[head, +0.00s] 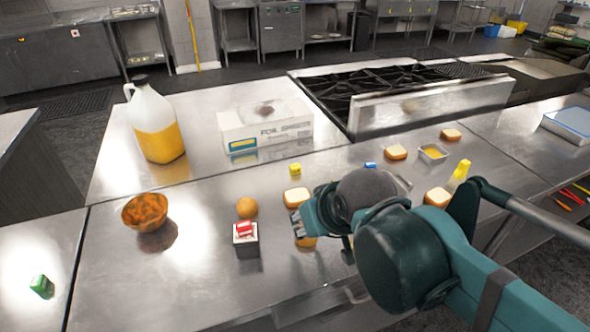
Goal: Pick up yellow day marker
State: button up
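A small yellow block (295,169), which looks like the yellow day marker, sits on the steel counter in front of the foil box. My gripper (300,226) is lower in the picture, on the near side of the yellow block and apart from it. It hangs over or beside bread pieces, with one bread slice (296,197) between it and the block. My arm hides much of the gripper. I cannot tell whether its fingers are open or shut.
An orange (247,207), a small box with a red-and-white top (245,240) and a brown bowl (145,211) stand left of my gripper. A jug (155,125) and foil box (265,127) stand behind. A blue block (370,165) lies to the right. The front-left counter is mostly clear.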

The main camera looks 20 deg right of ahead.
jog(key=shift+w+r+n+p, duration=0.3)
jog(key=shift+w+r+p, duration=0.15)
jog(key=shift+r, duration=0.1)
jog(key=w+d+r+n+g+h+p, duration=0.1)
jog(key=w+r+n+p, duration=0.2)
jog(key=w+n+p, duration=0.15)
jog(key=w+d+r+n+g+p, duration=0.1)
jog(key=w+r+n+g+p, duration=0.1)
jog(key=w+r+n+p, duration=0.3)
jog(key=n+g+h+p, duration=0.35)
jog(key=n+p, duration=0.55)
jog(key=p, duration=0.4)
send_near(295, 166)
jog(key=shift+w+d+f, duration=0.1)
jog(key=shift+d+f, duration=0.2)
jog(key=shift+f, duration=0.1)
jog(key=shift+f, duration=0.1)
jog(key=shift+x, duration=1.2)
jog(key=shift+f, duration=0.1)
jog(key=shift+x, duration=2.55)
